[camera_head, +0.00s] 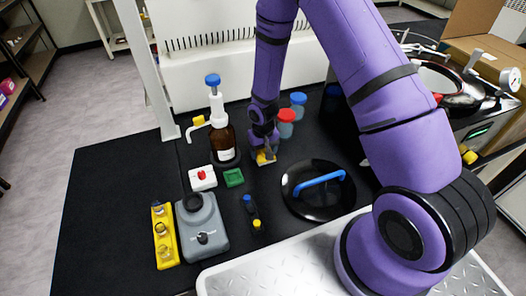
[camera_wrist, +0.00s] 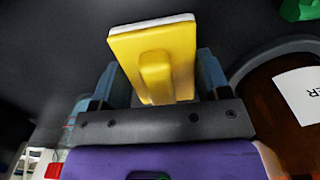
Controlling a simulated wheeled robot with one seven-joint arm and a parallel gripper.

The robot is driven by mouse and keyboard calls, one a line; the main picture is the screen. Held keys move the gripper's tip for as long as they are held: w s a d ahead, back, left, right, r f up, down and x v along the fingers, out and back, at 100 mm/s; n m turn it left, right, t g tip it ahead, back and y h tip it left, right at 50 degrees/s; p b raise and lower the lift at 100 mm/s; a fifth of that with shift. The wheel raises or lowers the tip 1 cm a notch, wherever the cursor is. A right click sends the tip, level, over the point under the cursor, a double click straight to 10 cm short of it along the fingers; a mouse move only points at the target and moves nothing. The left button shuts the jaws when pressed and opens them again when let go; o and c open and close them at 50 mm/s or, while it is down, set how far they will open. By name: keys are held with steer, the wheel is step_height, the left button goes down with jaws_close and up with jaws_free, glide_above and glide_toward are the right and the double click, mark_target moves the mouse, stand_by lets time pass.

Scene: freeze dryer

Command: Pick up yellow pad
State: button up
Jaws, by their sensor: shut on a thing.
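The yellow pad (camera_wrist: 180,45) has a flat yellow block with a raised grip and a white layer along its far edge. My gripper (camera_wrist: 155,85) is shut on the raised grip, with a blue-grey finger on each side. In the head view the pad (camera_head: 266,157) shows as a small yellow patch under my gripper (camera_head: 265,148), low over the black bench, right of the brown bottle. I cannot tell whether the pad touches the bench.
The brown bottle (camera_head: 224,143) with a blue-topped pump stands close to my gripper. Red-capped (camera_head: 286,122) and blue-capped containers stand behind right. A black lid (camera_head: 318,198) with a blue handle lies to the right. A green block (camera_head: 234,177) and grey mixer (camera_head: 202,228) are front left.

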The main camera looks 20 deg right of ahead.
step_height(320, 180, up, 10)
steer(key=shift+f, duration=0.1)
stand_by(0.4)
